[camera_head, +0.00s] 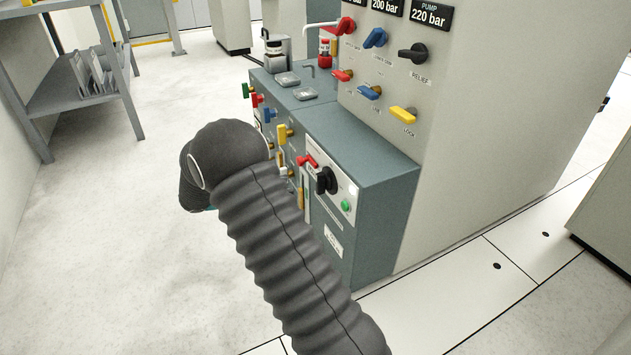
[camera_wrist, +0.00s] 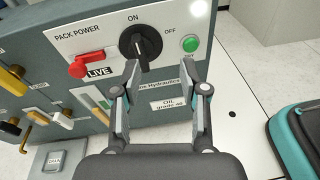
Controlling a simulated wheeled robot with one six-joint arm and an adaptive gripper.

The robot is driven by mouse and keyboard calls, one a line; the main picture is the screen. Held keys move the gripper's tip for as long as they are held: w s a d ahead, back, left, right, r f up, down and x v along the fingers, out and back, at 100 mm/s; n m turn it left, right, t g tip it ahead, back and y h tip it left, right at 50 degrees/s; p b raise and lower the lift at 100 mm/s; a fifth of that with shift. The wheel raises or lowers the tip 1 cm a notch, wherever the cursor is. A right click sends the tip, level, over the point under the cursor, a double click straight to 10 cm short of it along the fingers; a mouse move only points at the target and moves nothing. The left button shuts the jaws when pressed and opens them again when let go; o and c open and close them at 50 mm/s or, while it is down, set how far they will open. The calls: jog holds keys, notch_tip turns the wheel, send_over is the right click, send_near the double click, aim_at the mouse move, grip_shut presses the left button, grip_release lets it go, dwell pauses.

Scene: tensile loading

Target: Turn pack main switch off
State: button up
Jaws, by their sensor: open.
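The pack main switch is a black rotary knob (camera_wrist: 141,43) on the white PACK POWER panel (camera_wrist: 75,45). Its pale mark points up toward ON; OFF is printed to its right. In the head view the knob (camera_head: 326,180) is on the front of the grey-green power unit (camera_head: 375,175). My gripper (camera_wrist: 167,78) is open and empty in the wrist view, its fingertips just below and to the right of the knob in the picture. I see no contact with it. In the head view my arm hides the gripper.
A red lever (camera_wrist: 92,65) by the LIVE label is left of the knob, and a green button (camera_wrist: 190,44) is right. Colored valve handles (camera_head: 283,134) line the unit's side. A grey panel (camera_head: 480,130) rises behind.

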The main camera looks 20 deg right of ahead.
aim_at(317, 180)
jog(key=w+a+f+n+t+h, duration=0.1)
jog(key=w+f+n+h, duration=0.1)
jog(key=w+f, duration=0.15)
jog(key=d, duration=0.8)
jog(key=d+f, duration=0.1)
jog(key=d, duration=0.4)
jog(key=shift+w, duration=0.1)
grip_shut()
